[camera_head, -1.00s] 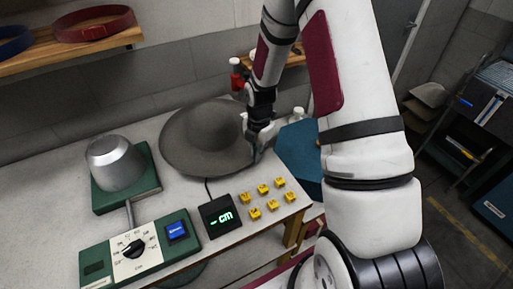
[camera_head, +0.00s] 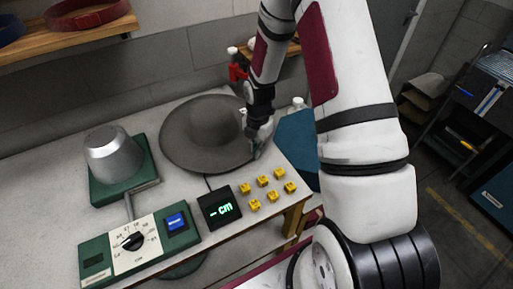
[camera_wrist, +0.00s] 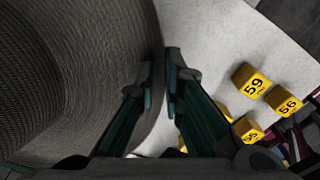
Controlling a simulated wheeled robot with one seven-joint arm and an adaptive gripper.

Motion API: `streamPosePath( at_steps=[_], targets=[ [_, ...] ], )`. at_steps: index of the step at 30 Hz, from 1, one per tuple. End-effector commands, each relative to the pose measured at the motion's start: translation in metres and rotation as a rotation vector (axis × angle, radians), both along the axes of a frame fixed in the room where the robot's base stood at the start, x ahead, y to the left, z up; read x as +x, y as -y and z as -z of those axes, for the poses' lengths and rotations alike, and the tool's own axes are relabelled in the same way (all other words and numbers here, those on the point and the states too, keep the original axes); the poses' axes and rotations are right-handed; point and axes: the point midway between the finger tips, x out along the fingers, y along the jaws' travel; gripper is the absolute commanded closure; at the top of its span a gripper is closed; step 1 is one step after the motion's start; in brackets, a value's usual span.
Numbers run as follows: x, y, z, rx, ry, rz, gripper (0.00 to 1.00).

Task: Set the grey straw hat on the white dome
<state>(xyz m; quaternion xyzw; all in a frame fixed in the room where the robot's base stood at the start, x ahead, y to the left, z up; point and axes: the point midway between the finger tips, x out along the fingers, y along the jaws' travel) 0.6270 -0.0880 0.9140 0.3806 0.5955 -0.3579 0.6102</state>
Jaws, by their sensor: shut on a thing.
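The grey straw hat (camera_head: 190,145) is crown up with a wide brim, over the middle of the table; whether it touches the tabletop is hard to tell. My gripper (camera_head: 256,146) is at the brim's right edge. In the wrist view, my gripper (camera_wrist: 161,80) has its fingers on either side of the hat's brim edge, and the hat (camera_wrist: 70,75) fills the left side. It is shut on the brim. A dome (camera_head: 113,152), silvery grey rather than white, stands on a green base at the left, apart from the hat.
A green control box with a dial (camera_head: 131,241) and a black display (camera_head: 220,207) stand at the front. Several yellow numbered cubes (camera_head: 262,181) sit right of the display; some show in the wrist view (camera_wrist: 251,81). A red bottle (camera_head: 237,71) stands behind the hat. Shelf (camera_head: 75,43) above left.

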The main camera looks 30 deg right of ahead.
Motion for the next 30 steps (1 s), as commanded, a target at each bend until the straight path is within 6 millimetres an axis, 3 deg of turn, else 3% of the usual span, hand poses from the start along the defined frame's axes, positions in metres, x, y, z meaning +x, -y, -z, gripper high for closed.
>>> streamPosePath(
  at_steps=[30],
  targets=[
    [0.000,0.000,0.015,0.000,0.000,0.000,1.00]
  ],
)
